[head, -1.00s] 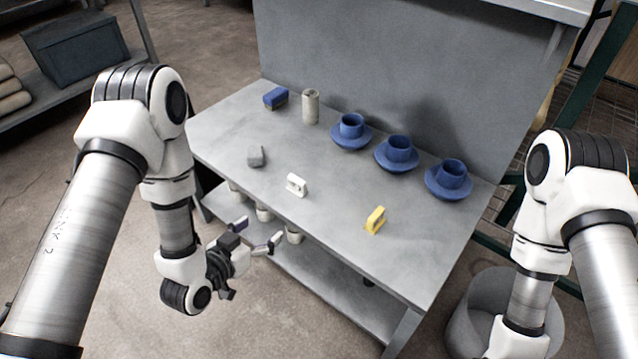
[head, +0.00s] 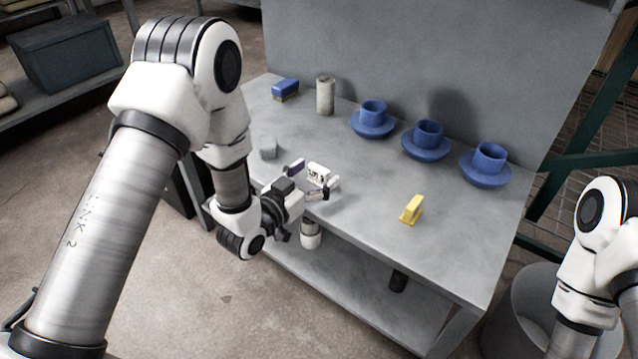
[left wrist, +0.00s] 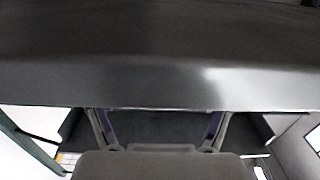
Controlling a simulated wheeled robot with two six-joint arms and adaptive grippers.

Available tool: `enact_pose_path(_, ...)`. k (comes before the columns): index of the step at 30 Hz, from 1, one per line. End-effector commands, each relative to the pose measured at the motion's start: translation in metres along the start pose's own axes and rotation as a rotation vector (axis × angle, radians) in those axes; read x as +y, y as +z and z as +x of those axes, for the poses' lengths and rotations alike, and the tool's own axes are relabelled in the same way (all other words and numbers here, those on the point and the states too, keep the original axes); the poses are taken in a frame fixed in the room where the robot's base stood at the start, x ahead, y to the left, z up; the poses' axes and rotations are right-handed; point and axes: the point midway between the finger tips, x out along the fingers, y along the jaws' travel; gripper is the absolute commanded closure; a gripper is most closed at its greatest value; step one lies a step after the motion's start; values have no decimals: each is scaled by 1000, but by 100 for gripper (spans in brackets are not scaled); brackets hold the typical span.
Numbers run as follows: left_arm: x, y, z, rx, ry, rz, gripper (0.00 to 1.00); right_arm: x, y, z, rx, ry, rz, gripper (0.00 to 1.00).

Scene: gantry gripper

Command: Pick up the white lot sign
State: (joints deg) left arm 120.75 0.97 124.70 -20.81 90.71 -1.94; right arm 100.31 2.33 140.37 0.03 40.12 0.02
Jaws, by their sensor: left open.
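The white lot sign (head: 318,172) stands on the grey table near its front edge, with dark marks on its face. My left gripper (head: 306,181) is open, with its fingertips just in front of the sign, one towards each side of it. I cannot tell whether the sign is between the fingers or whether they touch it. In the left wrist view, the two fingers (left wrist: 160,125) show apart over a dark area, and the sign cannot be made out. My right gripper is out of view.
The grey table (head: 370,230) also holds a yellow sign (head: 411,210), a grey block (head: 268,147), a blue block (head: 285,89), a beige cylinder (head: 325,96) and three blue cups on saucers (head: 426,143). A tall panel (head: 400,50) closes the back. The right front is clear.

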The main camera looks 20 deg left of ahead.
Motion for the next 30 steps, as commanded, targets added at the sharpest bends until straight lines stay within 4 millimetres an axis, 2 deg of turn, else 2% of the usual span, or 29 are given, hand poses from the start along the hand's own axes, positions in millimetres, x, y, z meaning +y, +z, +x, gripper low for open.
enact_pose_path(1, 0, 3, 8, 3, 0, 2, 19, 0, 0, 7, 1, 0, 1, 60)
enact_pose_path(3, 0, 2, 15, 2, 0, 1, 19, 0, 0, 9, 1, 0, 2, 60)
enact_pose_path(9, 0, 0, 16, -1, -1, -2, 19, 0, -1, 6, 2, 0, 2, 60)
enact_pose_path(10, 0, 0, 16, -1, -1, -2, 26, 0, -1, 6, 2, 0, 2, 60)
enact_pose_path(12, 0, 0, 16, -1, -1, -2, 50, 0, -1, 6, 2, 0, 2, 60)
enact_pose_path(14, -1, 0, 16, -1, -1, -2, 67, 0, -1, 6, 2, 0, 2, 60)
enact_pose_path(25, -1, -1, 16, -1, -1, -1, 68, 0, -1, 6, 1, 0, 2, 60)
enact_pose_path(30, -1, -13, 15, 0, -1, -1, 68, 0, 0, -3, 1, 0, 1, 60)
